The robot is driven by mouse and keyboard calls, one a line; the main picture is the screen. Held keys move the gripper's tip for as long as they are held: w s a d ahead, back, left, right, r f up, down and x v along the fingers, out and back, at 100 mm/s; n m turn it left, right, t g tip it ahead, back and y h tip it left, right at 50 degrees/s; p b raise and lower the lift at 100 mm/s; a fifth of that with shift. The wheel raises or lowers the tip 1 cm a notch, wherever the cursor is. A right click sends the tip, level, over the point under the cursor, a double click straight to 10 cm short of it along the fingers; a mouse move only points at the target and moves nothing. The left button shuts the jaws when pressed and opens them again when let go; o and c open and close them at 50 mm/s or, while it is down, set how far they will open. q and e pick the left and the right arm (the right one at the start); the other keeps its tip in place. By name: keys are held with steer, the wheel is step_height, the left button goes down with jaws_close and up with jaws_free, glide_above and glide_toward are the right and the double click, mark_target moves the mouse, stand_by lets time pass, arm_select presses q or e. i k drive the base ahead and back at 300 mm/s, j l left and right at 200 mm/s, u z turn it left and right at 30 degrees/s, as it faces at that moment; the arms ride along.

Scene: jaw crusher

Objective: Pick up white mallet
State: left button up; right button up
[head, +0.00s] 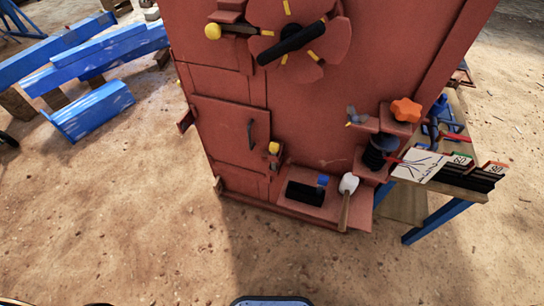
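The white mallet (348,184) has a pale head and a wooden handle. It rests on the low red ledge (325,207) at the foot of the red crusher (290,110). Its head is toward the machine and its handle points toward me, reaching the ledge's front edge. Neither of my grippers is recognisable in the head view; only slivers of dark parts show along the bottom edge.
A black block with a blue knob (305,193) lies just left of the mallet. A blue-legged table (430,222) with a white sheet (418,165) and labelled black holders stands right. Blue beams (95,110) lie left. The sandy ground in front is clear.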

mark_target(348, 184)
steer(key=z, duration=0.95)
